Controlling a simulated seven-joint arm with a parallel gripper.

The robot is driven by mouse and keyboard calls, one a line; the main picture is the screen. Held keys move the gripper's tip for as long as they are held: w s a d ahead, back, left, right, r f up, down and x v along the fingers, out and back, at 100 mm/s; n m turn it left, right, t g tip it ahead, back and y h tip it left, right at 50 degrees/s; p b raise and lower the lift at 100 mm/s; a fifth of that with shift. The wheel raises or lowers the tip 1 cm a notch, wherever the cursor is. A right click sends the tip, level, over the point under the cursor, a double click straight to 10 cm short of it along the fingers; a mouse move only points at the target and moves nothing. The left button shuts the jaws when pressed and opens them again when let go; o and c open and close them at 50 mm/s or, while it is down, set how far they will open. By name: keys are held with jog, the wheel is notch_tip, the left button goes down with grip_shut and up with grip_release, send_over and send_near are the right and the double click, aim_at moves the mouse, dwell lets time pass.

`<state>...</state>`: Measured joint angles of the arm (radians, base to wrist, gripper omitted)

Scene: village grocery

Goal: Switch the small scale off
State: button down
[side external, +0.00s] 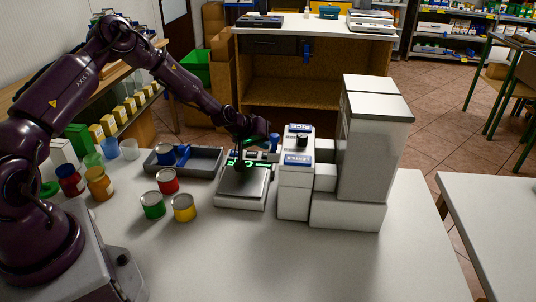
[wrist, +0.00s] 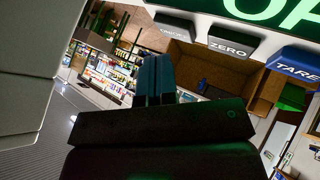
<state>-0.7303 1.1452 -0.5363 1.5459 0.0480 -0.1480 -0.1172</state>
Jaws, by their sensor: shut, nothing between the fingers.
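The small scale (side external: 242,198) stands on the white counter, with a pale weighing plate and a display lit green. In the wrist view the shut fingertips (wrist: 154,82) look blue and sit below a row of buttons. The row has a grey button (wrist: 174,28) with a label too small to read surely, a ZERO button (wrist: 232,42) and a blue TARE button (wrist: 295,63). Part of the lit display (wrist: 280,10) shows large green characters, cut off. I cannot tell whether the fingers touch anything.
A tall white machine (side external: 372,140) stands close right of the scale. A grey tray (side external: 205,163) lies to the left, with red, green (side external: 152,206) and yellow (side external: 184,208) cans in front. The counter's front right is clear.

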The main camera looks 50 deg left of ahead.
jog(key=shift+r, duration=2.8)
jog(key=shift+s+d+f, duration=0.2)
jog(key=s, duration=0.1)
jog(key=s+d+f+g+h, duration=0.1)
jog(key=s+d+f+m+g, duration=0.1)
jog(key=shift+s+f, duration=0.1)
jog(key=shift+s, duration=0.3)
jog(key=s+g, duration=0.1)
jog(key=s+d+r+m, duration=0.1)
jog(key=s, duration=0.1)
jog(key=s+d+r+g, duration=0.1)
jog(key=s, duration=0.1)
jog(key=shift+r+m+g+h, duration=0.25)
jog(key=shift+m+g+h, duration=0.05)
jog(key=shift+m, duration=0.1)
jog(key=s+d+r+m+y, duration=0.1)
jog(key=s+d+r, duration=0.4)
jog(key=s+r, duration=0.7)
jog(key=s+d+r+m+y, duration=0.1)
jog(key=s+d+r+m, duration=0.3)
jog(key=s+r, duration=0.7)
jog(key=s+d, duration=0.1)
jog(key=s, duration=0.1)
jog(key=shift+s+r, duration=0.35)
jog(key=shift+s, duration=0.05)
